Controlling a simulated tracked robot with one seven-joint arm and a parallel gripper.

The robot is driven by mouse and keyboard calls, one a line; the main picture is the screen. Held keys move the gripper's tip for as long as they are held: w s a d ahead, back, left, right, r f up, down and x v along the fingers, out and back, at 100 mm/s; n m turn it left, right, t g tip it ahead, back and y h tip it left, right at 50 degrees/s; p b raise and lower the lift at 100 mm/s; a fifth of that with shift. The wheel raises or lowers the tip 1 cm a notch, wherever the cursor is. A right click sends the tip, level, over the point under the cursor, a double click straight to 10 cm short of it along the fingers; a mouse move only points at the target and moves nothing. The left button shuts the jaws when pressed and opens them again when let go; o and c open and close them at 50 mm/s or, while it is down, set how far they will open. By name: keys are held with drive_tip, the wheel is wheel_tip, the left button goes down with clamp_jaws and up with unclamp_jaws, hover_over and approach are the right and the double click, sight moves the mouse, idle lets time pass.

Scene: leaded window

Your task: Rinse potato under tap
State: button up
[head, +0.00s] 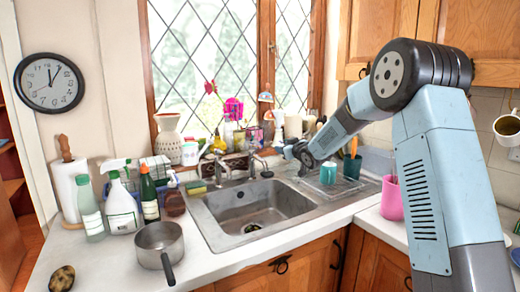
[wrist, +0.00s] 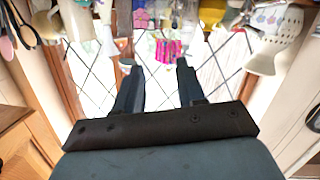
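A brown, dark-patched potato (head: 62,278) lies on the white counter at the lower left, in front of the saucepan. The metal tap (head: 262,166) stands at the back edge of the steel sink (head: 214,228). No running water shows. My gripper (head: 296,152) is at the back right of the sink, close to the items on the window sill and far from the potato. In the wrist view my gripper (wrist: 157,72) has its two fingers apart with nothing held between them. The potato is not in the wrist view.
A saucepan (head: 160,240) stands left of the sink, its handle toward the front edge. Several bottles, including a green one (head: 149,196), stand behind it. A teal cup (head: 328,173) and pink cup (head: 391,200) are at the right. The front left counter is mostly clear.

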sight(259, 147)
drive_tip(key=w+a+f+y, duration=0.1)
drive_tip(key=w+a, duration=0.3)
drive_tip(key=w, duration=0.1)
drive_tip(key=w+a+f+y, duration=0.1)
drive_tip(key=w+a+f, duration=0.1)
drive_tip(key=w, duration=0.3)
drive_tip(key=w+a+f+n, duration=0.1)
drive_tip(key=w+a, duration=0.4)
drive_tip(key=shift+w+a+f+y, duration=0.1)
drive_tip(key=shift+a+f+y, duration=0.2)
drive_tip(key=shift+y, duration=0.1)
clamp_jaws()
drive_tip(key=shift+d, duration=0.1)
idle(0.3)
